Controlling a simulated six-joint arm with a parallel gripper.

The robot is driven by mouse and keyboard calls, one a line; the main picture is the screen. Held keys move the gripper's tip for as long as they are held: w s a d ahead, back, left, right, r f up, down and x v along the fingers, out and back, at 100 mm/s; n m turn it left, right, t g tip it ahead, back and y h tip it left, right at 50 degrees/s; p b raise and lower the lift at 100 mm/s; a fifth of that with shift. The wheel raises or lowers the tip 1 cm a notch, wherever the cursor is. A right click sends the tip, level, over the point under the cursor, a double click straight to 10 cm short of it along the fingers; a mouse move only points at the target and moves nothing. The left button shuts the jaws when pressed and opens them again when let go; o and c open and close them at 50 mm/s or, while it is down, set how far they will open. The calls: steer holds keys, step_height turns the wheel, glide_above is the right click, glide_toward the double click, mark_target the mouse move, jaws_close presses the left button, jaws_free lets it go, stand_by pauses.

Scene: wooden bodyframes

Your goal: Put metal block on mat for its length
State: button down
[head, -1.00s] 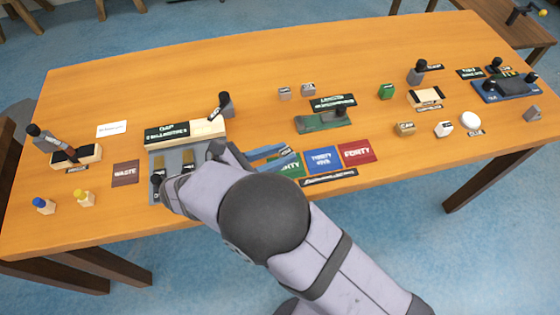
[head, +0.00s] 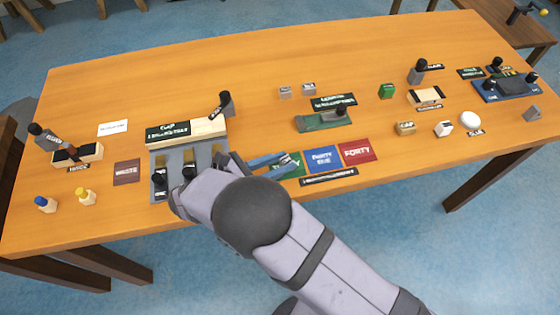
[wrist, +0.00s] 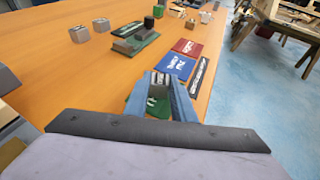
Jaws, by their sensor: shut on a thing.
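My gripper (wrist: 160,80) is shut on a small grey metal block (wrist: 159,78), seen between its blue fingers in the wrist view. The fingers and block are over or at the green mat (wrist: 136,106); I cannot tell whether the block touches it. In the head view my gripper (head: 272,163) covers part of the green mat (head: 291,165), and the held block is hidden. The blue mat (head: 322,159), which seems to read thirty-five, and the red mat (head: 357,152), marked forty, lie in a row to its right. Both look empty.
A dark label strip (head: 328,178) lies before the mats. The gap gauge (head: 187,133) stands left of my gripper, and a green length fixture (head: 322,121) behind the mats. Two grey blocks (head: 285,92) (head: 309,89) sit farther back. The brown waste mat (head: 127,172) is at left.

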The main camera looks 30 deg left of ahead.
steer(key=c, duration=1.5)
jaws_free()
steer(key=shift+r, duration=0.2)
steer(key=shift+s+a, duration=0.15)
steer(key=shift+s, duration=0.1)
steer(key=b+v, duration=0.2)
steer(key=v, duration=0.9)
steer(key=shift+s+a+b, duration=0.1)
steer(key=shift+s+b, duration=0.1)
steer(key=shift+b, duration=0.15)
